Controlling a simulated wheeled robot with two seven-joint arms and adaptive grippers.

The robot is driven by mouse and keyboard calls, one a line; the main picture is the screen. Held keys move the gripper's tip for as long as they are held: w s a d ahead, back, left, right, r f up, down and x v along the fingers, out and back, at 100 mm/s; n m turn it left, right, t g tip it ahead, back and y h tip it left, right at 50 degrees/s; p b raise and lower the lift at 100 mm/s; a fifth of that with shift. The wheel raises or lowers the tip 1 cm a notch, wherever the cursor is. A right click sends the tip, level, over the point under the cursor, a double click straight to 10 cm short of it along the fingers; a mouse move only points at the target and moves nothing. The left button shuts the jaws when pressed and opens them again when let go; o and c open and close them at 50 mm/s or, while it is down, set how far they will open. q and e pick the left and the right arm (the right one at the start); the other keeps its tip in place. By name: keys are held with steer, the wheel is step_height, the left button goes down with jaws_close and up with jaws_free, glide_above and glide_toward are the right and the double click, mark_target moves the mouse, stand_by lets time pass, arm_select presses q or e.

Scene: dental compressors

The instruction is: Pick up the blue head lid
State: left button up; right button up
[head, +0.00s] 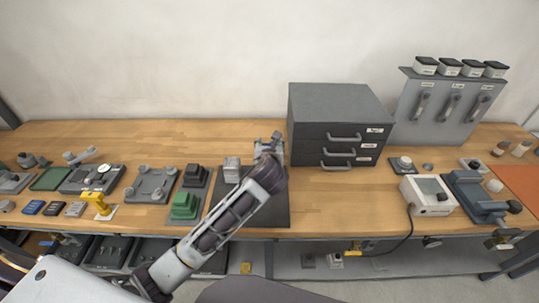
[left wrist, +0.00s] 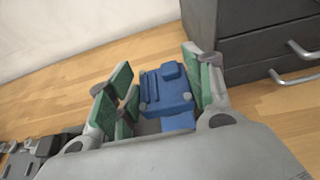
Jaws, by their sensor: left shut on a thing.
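The blue head lid (left wrist: 167,92) sits between the green-padded fingers of my left gripper (left wrist: 158,64) in the left wrist view. The gripper is shut on it. In the head view my left gripper (head: 268,147) is over the back of the dark mat (head: 275,212), just left of the drawer cabinet. The lid is hidden behind the gripper and arm in that view. I cannot tell whether the lid still touches the surface below. My right gripper is not in view.
The dark drawer cabinet (head: 340,120) stands close right of the gripper; its handles (left wrist: 290,76) show in the wrist view. A grey block (head: 231,170) is left of the gripper. Green (head: 184,206) and dark blocks stand farther left. Bare wood (head: 335,205) lies before the cabinet.

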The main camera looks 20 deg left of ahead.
arm_select(q)
steer(key=shift+r, duration=1.45)
